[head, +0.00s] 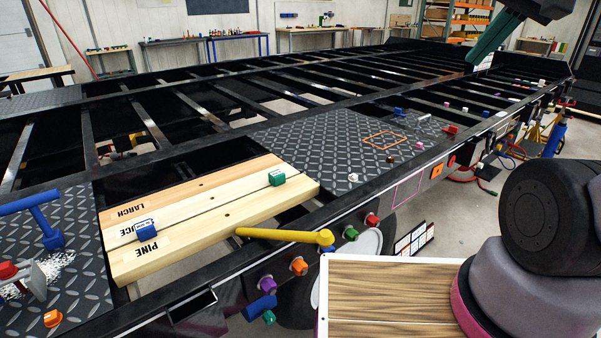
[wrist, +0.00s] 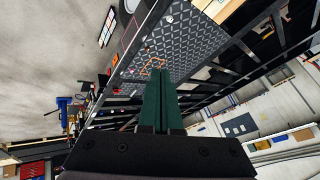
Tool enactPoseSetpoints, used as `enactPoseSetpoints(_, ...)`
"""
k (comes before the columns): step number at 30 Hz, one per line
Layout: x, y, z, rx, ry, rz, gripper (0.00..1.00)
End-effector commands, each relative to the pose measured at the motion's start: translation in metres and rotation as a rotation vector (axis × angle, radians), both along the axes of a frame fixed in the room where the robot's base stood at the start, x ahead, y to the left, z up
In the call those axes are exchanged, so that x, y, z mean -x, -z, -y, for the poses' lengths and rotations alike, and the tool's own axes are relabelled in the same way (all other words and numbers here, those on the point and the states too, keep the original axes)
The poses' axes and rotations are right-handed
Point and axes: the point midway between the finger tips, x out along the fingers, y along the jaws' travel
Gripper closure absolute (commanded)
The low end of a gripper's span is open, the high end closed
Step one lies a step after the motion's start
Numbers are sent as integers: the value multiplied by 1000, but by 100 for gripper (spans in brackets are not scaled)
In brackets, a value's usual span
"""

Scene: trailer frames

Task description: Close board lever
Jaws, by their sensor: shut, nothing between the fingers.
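A yellow lever (head: 280,235) is on the near rail of the trailer frame, with its round pivot end at the right. Its handle points left, close along the near edge of the pine board (head: 160,252). The boards, labelled larch, spruce and pine, lie side by side in the frame, with a blue block (head: 147,230) and a green block (head: 277,177) on them. My gripper (head: 472,62) is high at the upper right, far from the lever. Its green fingers are together and empty in the wrist view (wrist: 158,73). The lever is not clearly visible in the wrist view.
Coloured knobs, including an orange one (head: 299,266) and a red one (head: 372,220), stick out from the near rail. A blue lever (head: 38,220) stands on the tread plate at left. A wood-topped panel (head: 385,290) is in front at right. Open space lies above the boards.

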Motion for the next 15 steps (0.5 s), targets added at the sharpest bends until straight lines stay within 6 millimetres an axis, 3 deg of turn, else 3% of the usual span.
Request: enactPoseSetpoints(15,-3,3,-6,17,-42,-18,100)
